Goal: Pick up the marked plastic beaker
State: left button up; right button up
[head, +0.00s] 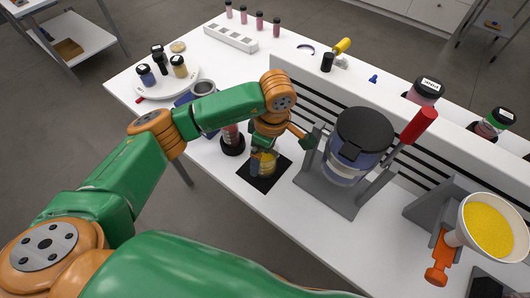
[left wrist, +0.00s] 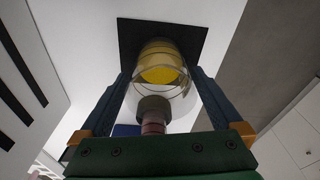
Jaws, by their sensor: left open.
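The clear plastic beaker (head: 268,164), with yellow contents and dark bands, stands on a black square mat (head: 262,187) on the white bench. In the left wrist view the beaker (left wrist: 160,75) is between the two dark fingers of my left gripper (left wrist: 160,88), with a visible gap on at least one side. In the head view my left gripper (head: 263,160) comes down over the beaker and hides much of it. The gripper is open. My right gripper is not in view.
A grey stand with a dark-lidded container (head: 363,135) is close to the right of the beaker. A red jar on a black base (head: 233,142) is close on the left. A slatted rail (head: 300,105) runs behind. A funnel with yellow powder (head: 490,230) is at far right.

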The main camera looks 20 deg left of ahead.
pick_arm(q)
jog(key=shift+a+f, duration=0.15)
jog(key=shift+f, duration=0.65)
jog(key=c, duration=1.2)
jog(key=shift+r, duration=0.1)
